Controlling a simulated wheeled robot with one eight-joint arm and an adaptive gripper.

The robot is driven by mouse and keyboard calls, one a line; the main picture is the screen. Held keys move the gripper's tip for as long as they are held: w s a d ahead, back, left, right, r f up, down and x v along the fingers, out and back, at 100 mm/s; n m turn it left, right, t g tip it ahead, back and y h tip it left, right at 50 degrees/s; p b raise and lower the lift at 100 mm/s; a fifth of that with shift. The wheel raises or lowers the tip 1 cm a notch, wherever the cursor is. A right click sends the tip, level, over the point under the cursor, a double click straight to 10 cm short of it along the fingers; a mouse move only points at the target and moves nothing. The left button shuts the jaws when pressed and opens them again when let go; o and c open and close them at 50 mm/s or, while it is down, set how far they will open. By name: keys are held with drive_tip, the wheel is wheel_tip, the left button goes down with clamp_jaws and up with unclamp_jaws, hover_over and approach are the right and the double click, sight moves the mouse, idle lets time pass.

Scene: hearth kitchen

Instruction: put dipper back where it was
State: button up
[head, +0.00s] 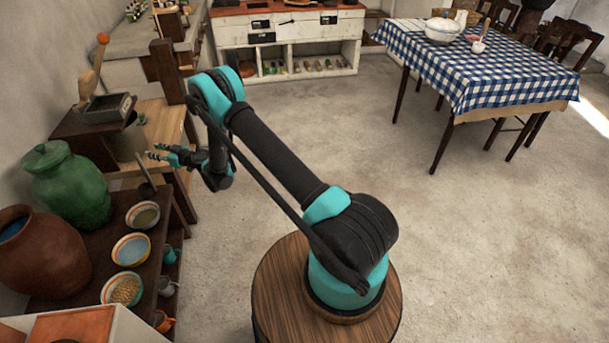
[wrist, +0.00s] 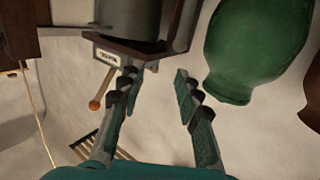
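My gripper (head: 155,151) is extended over the left-hand wooden furniture. In the wrist view its two fingers (wrist: 155,76) stand apart with nothing between them. A dark, thin-handled thing with a rounded lower end (head: 147,189) stands by the near shelf, just below the gripper in the head view; it may be the dipper, but it is too small to be sure. No dipper shows clearly in the wrist view.
A green jar (head: 68,186), a brown pot (head: 42,252) and three bowls (head: 131,249) crowd the dark shelf. A boxy device with an orange-knobbed lever (head: 103,108) stands behind. A checked table (head: 480,72) is far right. The middle floor is clear.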

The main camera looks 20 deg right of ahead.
drive_tip(key=d+r+g+h, duration=0.1)
drive_tip(key=d+r, duration=0.5)
drive_tip(key=r, duration=0.3)
drive_tip(key=s+d+r+m+g+h, duration=0.1)
drive_tip(key=s+d+r, duration=0.25)
drive_tip(key=d, duration=0.25)
drive_tip(key=s+d+r+m+h, duration=0.1)
drive_tip(key=s+d+r+h, duration=0.1)
drive_tip(key=s+d+r, duration=0.3)
drive_tip(key=s+d+r+m+g+h, duration=0.1)
drive_tip(key=s+d, duration=0.2)
drive_tip(key=d, duration=0.3)
drive_tip(key=s+d+f+m+g+h, duration=0.1)
drive_tip(key=s+d+f+m+h, duration=0.1)
drive_tip(key=s+d, duration=1.2)
drive_tip(key=s+d+f+m+g+h, duration=0.2)
drive_tip(key=s+d+m+h, duration=0.3)
drive_tip(key=s+d, duration=0.9)
drive_tip(key=s+h, duration=0.1)
drive_tip(key=s, duration=0.4)
drive_tip(key=shift+d+f+h, duration=0.15)
drive_tip(key=shift+d+h, duration=0.1)
drive_tip(key=shift+h, duration=0.15)
